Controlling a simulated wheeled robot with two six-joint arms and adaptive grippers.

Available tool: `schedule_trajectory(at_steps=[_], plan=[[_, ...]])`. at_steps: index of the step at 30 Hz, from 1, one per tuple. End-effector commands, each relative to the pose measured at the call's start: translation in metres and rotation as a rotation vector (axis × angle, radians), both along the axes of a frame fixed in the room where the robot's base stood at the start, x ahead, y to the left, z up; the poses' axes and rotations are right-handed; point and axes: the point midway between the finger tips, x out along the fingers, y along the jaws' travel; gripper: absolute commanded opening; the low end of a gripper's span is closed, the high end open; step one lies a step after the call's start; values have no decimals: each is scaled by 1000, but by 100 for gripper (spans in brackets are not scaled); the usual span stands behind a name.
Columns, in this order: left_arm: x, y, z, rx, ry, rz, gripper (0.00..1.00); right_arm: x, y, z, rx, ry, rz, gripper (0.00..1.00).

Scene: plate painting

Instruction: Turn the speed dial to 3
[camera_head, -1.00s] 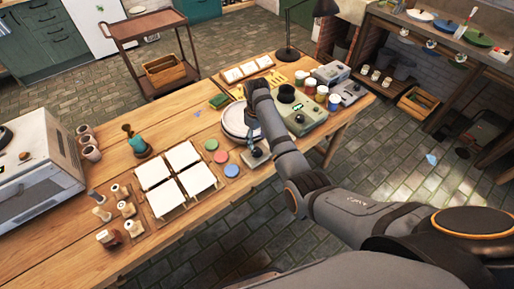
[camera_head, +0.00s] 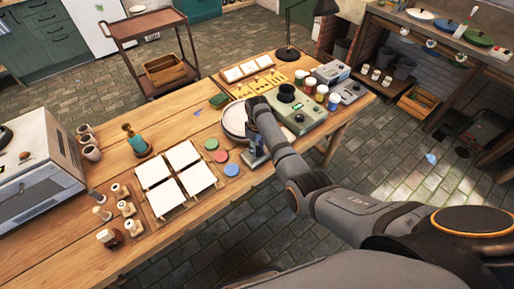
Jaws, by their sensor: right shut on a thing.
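A small grey control box (camera_head: 262,160) sits at the table's front edge, just in front of the white plate (camera_head: 232,122). My right arm reaches in from the right, and its wrist bends down over the box. My right gripper (camera_head: 254,150) points down at the top of the box and is shut on what appears to be the speed dial. The fingers cover the dial, so its setting cannot be read. My left gripper is out of view.
A green device (camera_head: 300,116) with a black round top stands right of my wrist, near several paint jars (camera_head: 321,93). Coloured discs (camera_head: 220,156) and white tiles (camera_head: 182,155) lie to the left. A black lamp (camera_head: 289,50) stands behind.

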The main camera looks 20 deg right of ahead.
Motion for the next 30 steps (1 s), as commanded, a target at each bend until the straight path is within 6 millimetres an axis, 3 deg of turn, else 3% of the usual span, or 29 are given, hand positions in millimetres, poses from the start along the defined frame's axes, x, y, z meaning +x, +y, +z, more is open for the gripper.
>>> schedule_trajectory(at_steps=[3,14,30], plan=[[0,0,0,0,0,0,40,0,0,0,0,0,0,2],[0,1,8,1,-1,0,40,0,0,2,0,0,-73,2],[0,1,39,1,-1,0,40,0,0,3,0,0,-536,2]])
